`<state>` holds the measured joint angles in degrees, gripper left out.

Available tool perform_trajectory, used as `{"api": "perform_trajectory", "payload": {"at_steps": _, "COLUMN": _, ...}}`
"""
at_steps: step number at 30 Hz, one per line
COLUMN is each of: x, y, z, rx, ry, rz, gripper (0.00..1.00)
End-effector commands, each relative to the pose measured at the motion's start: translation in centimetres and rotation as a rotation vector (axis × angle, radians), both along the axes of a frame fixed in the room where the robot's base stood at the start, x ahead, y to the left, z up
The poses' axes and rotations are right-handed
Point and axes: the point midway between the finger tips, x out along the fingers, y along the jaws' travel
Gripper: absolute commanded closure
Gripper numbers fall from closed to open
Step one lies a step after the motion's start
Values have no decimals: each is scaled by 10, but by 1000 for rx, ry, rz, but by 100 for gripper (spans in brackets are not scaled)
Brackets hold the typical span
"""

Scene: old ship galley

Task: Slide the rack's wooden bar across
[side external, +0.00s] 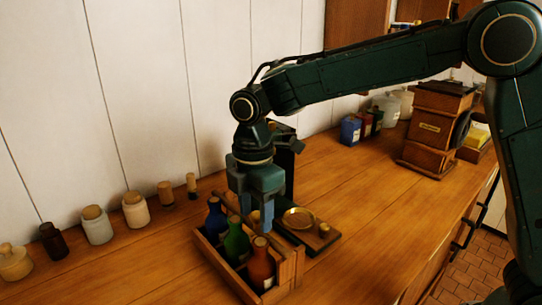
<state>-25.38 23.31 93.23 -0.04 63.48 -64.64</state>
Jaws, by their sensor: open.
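The wooden rack (216,264) stands on the counter and holds a blue bottle (216,222), a green bottle (237,243) and a red-brown bottle (261,266), all upright and stoppered. Wooden slats (288,268) run along its right side; which piece is the sliding bar I cannot tell. My gripper (257,217) points down over the back right part of the rack, just behind the bottles. It is open, with nothing seen between its fingers. The gripper hides part of the rack, and whether a finger touches the wood is not clear.
A dark board with a brass dish (299,218) sits close on the rack's right. Several jars (97,225) line the wall at left. A wooden grinder-like box (436,125) and small tins (351,130) stand farther back. The counter (370,210) is clear at centre right.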

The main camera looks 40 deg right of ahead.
Motion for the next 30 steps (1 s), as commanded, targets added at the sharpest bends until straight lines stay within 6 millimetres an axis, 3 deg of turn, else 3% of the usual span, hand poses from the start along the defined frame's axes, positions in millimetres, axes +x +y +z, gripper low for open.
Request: {"api": "perform_trajectory", "payload": {"at_steps": 30, "x": 0, "y": 0, "z": 66, "rx": 0, "ry": -1, "rz": -1, "gripper": 53}}
